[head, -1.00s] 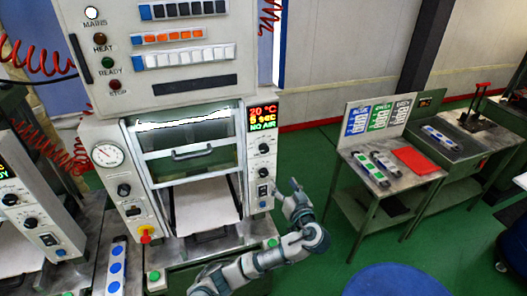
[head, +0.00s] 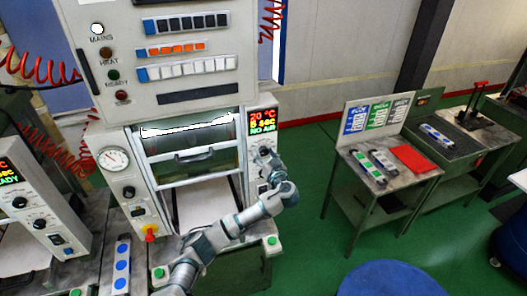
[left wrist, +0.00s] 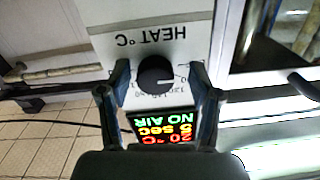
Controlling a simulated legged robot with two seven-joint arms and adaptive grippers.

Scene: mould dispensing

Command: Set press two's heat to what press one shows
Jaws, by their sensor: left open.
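Press two (head: 120,205) stands in the middle of the head view. Its display (head: 263,121) shows 20 °C in red, a seconds line and NO AIR; it shows upside down in the left wrist view (left wrist: 165,131). In the head view the left gripper (head: 266,157) hides that knob. Press one (head: 62,210) is at the left edge; its display (head: 5,172) is cut off, with "READY" partly readable.
A lower switch panel and a glazed door with a handle (head: 194,156) are close to my left arm. A blue-dotted strip (head: 122,265) lies between the presses. Right of press two is open green floor, then a side table (head: 345,170) with a red mat (head: 414,158).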

